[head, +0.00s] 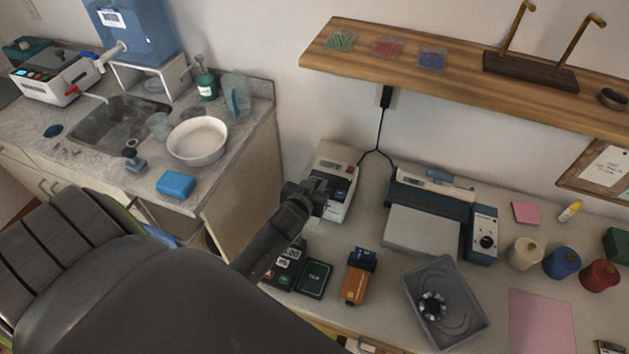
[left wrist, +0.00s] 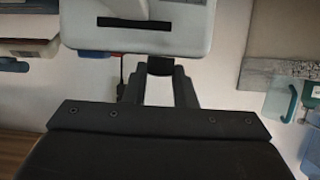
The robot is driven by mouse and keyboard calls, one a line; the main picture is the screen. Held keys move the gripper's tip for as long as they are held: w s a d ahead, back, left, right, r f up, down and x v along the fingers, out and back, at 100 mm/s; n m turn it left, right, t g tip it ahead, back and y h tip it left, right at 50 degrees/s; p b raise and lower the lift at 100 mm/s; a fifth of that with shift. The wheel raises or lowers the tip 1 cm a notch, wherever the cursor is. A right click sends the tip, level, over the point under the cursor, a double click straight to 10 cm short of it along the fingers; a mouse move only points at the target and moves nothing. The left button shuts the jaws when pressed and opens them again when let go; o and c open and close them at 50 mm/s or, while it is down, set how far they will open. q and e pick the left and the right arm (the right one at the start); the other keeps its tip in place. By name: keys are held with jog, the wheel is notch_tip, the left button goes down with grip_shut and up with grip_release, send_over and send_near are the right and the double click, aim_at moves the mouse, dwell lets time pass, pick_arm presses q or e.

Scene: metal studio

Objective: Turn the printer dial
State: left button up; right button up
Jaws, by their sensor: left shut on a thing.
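The printer (head: 341,173) is a small white and grey machine with a red button, standing at the left end of the workbench against the wall. In the left wrist view its pale casing (left wrist: 190,28) fills the top, with a black slot. My left gripper (head: 316,200) reaches its left front side. In the left wrist view the two fingers (left wrist: 160,84) are closed around a small dark dial (left wrist: 160,66) at the casing's edge. In the head view the gripper hides the dial, and its turn angle cannot be told. My right gripper is not in view.
A blue and white machine with its own dark knob (head: 487,241) stands to the right. A card terminal (head: 288,262), an orange device (head: 357,283) and a grey tray (head: 478,322) lie in front. A wooden shelf (head: 460,77) overhangs the bench. A sink counter is at left.

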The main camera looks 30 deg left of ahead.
pick_arm(q)
jog(key=shift+d+f+n+g+y+b, duration=0.1)
jog(key=shift+n+g+y+b, duration=0.15)
jog(key=shift+n+y+b, duration=0.65)
jog(key=shift+d+f+n+g+y+b, duration=0.1)
jog(key=shift+n+g+y+b, duration=0.3)
jog(key=shift+b, duration=0.8)
jog(key=shift+w+r+n+g+y+b, duration=0.1)
jog(key=shift+n+g+y+b, duration=0.15)
jog(key=shift+n+y+b, duration=0.6)
jog(key=o, duration=1)
jog(key=shift+r, duration=0.1)
